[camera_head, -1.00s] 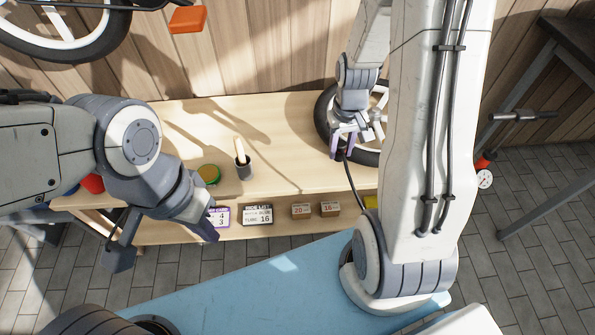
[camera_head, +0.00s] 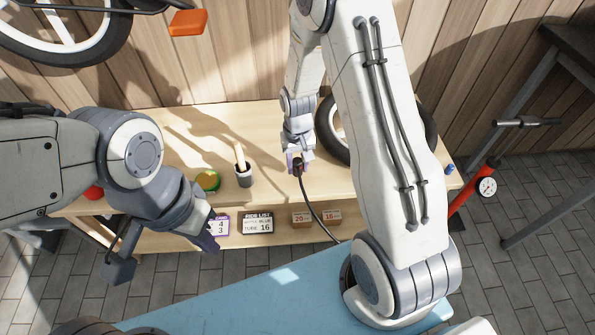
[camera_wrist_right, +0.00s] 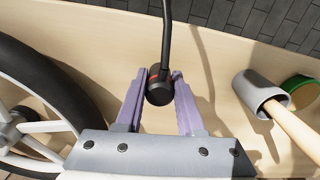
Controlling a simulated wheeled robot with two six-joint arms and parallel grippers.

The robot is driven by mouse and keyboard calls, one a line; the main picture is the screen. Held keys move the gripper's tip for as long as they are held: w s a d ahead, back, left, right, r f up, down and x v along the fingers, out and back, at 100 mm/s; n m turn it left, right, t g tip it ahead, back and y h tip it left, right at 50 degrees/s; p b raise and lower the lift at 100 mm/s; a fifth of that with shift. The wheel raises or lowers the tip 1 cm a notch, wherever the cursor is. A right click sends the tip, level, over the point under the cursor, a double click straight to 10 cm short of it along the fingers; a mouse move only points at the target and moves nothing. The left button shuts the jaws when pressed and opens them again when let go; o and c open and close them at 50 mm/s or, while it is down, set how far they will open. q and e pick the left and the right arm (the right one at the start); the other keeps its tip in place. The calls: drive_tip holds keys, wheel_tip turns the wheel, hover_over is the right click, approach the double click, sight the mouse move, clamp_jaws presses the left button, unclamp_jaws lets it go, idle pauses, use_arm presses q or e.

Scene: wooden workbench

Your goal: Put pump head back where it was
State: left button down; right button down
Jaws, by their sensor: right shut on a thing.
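The pump head (camera_wrist_right: 160,86) is a small black cylinder with a red band, on a black hose (camera_wrist_right: 167,35). My right gripper (camera_wrist_right: 158,75) is shut on it, and the hose leads away from the fingers. In the head view my right gripper (camera_head: 296,163) holds the pump head (camera_head: 298,169) above the workbench, left of the wheel. The red floor pump (camera_head: 468,192) with its round gauge (camera_head: 487,186) stands beyond the bench's right end, partly hidden by my right arm. My left gripper (camera_head: 210,240) is at the bench's front left; its finger gap is unclear.
The workbench (camera_head: 220,115) carries a wheel (camera_head: 328,130), a grey cup (camera_head: 244,177) with a wooden handle in it, and a green tin (camera_head: 207,180). A job list sign (camera_head: 257,222) and small boxes (camera_head: 302,217) sit on the lower shelf. The bench's back middle is clear.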

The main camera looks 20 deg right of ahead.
drive_tip(key=shift+f, duration=1.2)
drive_tip(key=shift+f+b, duration=0.2)
drive_tip(key=shift+b, duration=0.1)
drive_tip(key=c, duration=0.5)
unclamp_jaws()
drive_tip(key=shift+r, duration=0.1)
